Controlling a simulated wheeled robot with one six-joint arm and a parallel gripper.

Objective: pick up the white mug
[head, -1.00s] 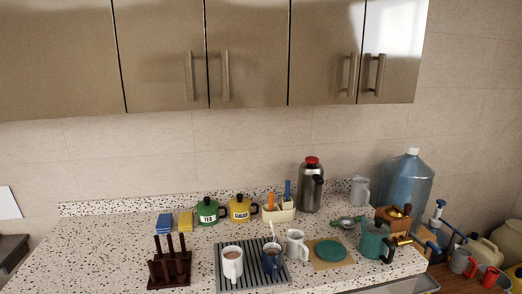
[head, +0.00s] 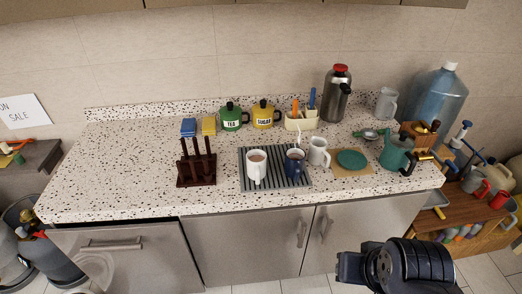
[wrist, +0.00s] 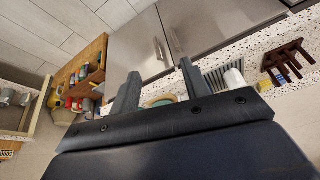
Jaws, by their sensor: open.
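The white mug (head: 256,168) stands upright on the left part of a grey ribbed drying tray (head: 243,181) on the speckled counter, with something brown inside it. It also shows in the wrist view as a white shape (wrist: 233,78) beyond my right finger. A dark blue mug (head: 294,165) stands to its right on the same tray. My gripper (wrist: 157,90) shows in the wrist view with its two fingers apart and nothing between them. In the head view my arm is low at the front right, in front of the cabinets, well away from the mug.
A white jug (head: 318,152) stands close right of the tray, then a green disc (head: 351,159) and a green teapot (head: 397,155). A dark red peg rack (head: 197,170) stands to the left. Green and yellow pots (head: 263,115) stand behind. The counter's left part is clear.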

